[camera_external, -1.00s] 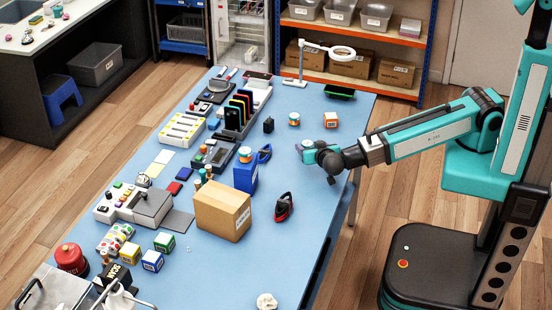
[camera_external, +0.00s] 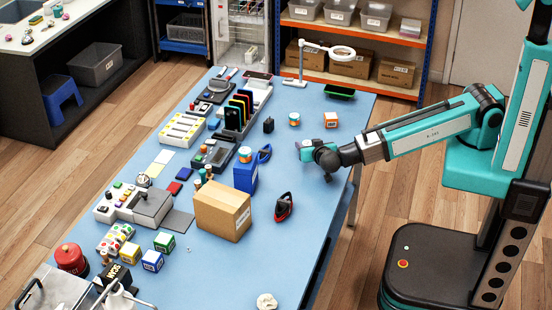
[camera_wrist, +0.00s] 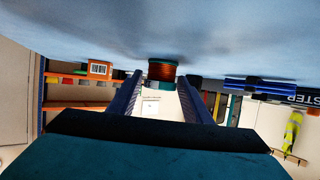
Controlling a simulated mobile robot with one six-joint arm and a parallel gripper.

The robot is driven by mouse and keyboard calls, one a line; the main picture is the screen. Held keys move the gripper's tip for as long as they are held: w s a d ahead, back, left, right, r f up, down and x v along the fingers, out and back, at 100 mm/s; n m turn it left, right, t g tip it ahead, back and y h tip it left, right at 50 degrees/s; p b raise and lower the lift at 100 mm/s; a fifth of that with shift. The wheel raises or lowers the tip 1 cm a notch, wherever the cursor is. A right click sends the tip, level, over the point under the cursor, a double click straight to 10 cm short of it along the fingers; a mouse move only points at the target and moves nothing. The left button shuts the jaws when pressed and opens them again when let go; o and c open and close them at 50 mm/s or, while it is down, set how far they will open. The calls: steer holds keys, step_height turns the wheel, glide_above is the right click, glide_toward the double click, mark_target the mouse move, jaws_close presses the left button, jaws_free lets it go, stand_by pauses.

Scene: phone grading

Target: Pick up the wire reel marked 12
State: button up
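A wire reel (camera_external: 294,119) with an orange-copper winding and teal rims stands on the blue table, beyond my gripper. In the upside-down wrist view the copper reel (camera_wrist: 162,72) shows between my fingertips, a little ahead of them. My gripper (camera_external: 300,149) is open and empty, low over the table on its right side. A second reel of similar look (camera_external: 245,154) sits by the blue box. No number is legible on either reel.
An orange cube (camera_external: 331,120) stands right of the near reel, a small dark item (camera_external: 268,125) to its left. A blue box (camera_external: 246,177), a cardboard box (camera_external: 223,210) and a red-black tool (camera_external: 284,207) lie left and nearer. A magnifier lamp (camera_external: 320,52) stands at the back.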

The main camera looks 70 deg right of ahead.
mark_target(308, 144)
steer(key=c, duration=0.7)
steer(key=shift+r, duration=0.15)
steer(key=shift+r+b, duration=1.35)
steer(key=shift+r, duration=3.55)
